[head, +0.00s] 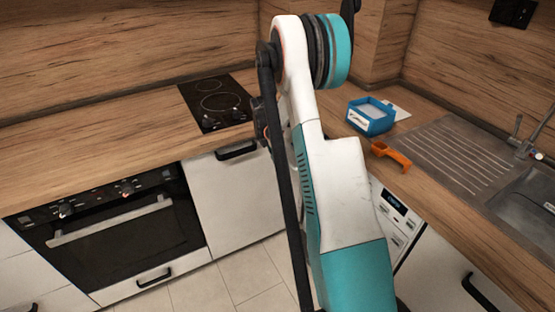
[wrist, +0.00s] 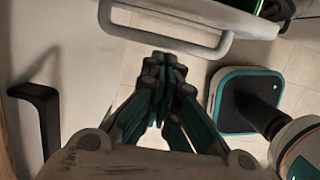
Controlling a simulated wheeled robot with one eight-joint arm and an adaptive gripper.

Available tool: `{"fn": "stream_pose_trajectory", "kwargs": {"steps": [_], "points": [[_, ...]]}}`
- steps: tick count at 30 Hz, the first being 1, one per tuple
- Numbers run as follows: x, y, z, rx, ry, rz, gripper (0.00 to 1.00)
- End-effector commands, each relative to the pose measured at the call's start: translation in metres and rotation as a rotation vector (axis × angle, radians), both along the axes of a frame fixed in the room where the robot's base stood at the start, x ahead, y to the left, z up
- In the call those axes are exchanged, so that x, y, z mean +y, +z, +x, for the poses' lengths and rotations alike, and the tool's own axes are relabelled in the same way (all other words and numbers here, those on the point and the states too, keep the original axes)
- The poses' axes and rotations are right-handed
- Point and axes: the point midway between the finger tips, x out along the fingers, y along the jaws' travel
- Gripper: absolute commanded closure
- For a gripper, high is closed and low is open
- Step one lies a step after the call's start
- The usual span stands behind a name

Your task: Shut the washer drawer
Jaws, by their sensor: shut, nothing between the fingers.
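The washer (head: 391,214) stands under the counter in the head view. Its white front with a small dark display shows beside my arm, which hides the rest. In the wrist view, a pale part with a grey loop-shaped bar (wrist: 165,41) crosses the top. It may belong to the washer drawer, but I cannot tell for sure, nor how far the drawer is out. My gripper (wrist: 166,62) is shut and empty, its fingertips together just below this bar in the picture. I see no clear contact. My gripper is hidden behind my arm in the head view.
A black cabinet handle (wrist: 42,120) sticks out at the left of the wrist view. A blue box (head: 371,117) and an orange scoop-like item (head: 391,154) stand on the counter above the washer. The sink (head: 515,195) is to the right. The tiled floor is clear.

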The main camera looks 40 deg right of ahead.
Motion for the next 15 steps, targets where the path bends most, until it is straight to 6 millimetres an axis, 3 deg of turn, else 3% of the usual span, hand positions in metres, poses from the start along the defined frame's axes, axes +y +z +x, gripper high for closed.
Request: {"fn": "stream_pose_trajectory", "kwargs": {"steps": [8,15], "points": [[-0.013,0.000,-0.004,-0.001,-0.004,0.000,1.00],[-0.058,0.000,-0.014,0.000,-0.006,0.000,1.00]]}}
